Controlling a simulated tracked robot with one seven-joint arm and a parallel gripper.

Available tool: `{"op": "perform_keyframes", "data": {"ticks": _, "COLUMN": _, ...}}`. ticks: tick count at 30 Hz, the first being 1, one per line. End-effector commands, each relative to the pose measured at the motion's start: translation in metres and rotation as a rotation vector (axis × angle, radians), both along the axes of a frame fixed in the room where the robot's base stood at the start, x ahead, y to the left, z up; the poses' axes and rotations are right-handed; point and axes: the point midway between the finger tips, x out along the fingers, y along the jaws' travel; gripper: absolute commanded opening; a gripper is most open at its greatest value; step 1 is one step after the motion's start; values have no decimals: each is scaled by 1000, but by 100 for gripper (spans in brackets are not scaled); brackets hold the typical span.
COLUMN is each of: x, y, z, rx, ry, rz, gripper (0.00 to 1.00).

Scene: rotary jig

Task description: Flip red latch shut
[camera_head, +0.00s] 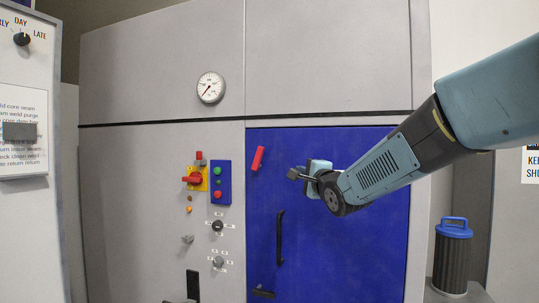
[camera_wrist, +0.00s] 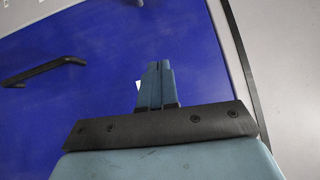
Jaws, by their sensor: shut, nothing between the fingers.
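The red latch (camera_head: 258,158) is a short red bar near the upper left corner of the blue door (camera_head: 340,240). It is tilted, its top leaning right. My gripper (camera_head: 294,174) is shut and empty, a little right of the latch and slightly lower, in front of the door. A gap shows between them in the head view. In the wrist view my gripper (camera_wrist: 158,64) has its fingers together against the blue door (camera_wrist: 60,60). The latch does not show in the wrist view.
A black door handle (camera_head: 280,237) stands below my gripper; it also shows in the wrist view (camera_wrist: 45,71). Left of the door are a red rotary switch (camera_head: 192,179), a blue button panel (camera_head: 221,183) and knobs. A dark bin with a blue lid (camera_head: 453,260) stands at right.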

Motion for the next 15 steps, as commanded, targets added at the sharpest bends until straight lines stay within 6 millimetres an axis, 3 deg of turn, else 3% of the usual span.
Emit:
{"op": "perform_keyframes", "data": {"ticks": 6, "x": 13, "y": 21, "z": 11, "rx": 172, "ry": -40, "rz": 88, "gripper": 0}}
{"op": "perform_keyframes", "data": {"ticks": 15, "x": 39, "y": 34, "z": 19, "rx": 191, "ry": -45, "rz": 99, "gripper": 0}}
